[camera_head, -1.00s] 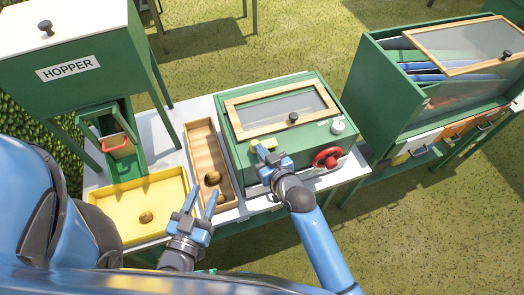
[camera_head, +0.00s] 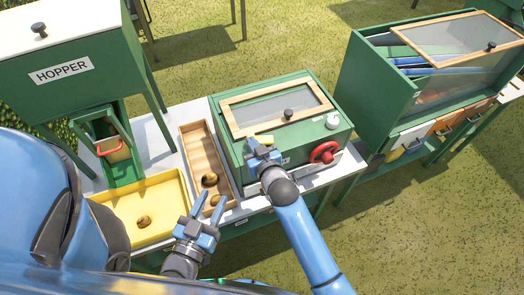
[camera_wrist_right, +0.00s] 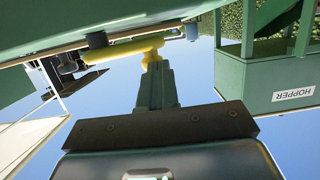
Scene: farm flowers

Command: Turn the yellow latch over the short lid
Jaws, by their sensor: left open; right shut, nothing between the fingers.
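The short lid (camera_head: 231,121), a wood-framed clear panel with a dark knob, lies on top of the green box (camera_head: 240,172). The yellow latch (camera_head: 264,138) is at the lid's near edge, and partly hidden by my right gripper (camera_head: 255,147). In the right wrist view the latch (camera_wrist_right: 118,50) is a yellow bar with a rounded end. The tip of my right gripper (camera_wrist_right: 152,66) is shut and at that rounded end, seemingly touching it. My left gripper (camera_head: 210,200) is open and empty, above the near end of the wooden tray.
A red handwheel (camera_head: 324,152) is on the box front and a white knob (camera_head: 332,122) on its top right. The wooden tray (camera_head: 203,145) and yellow tray (camera_head: 172,190) hold brown lumps. The hopper (camera_head: 75,85) stands left, a green cabinet (camera_head: 375,95) right.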

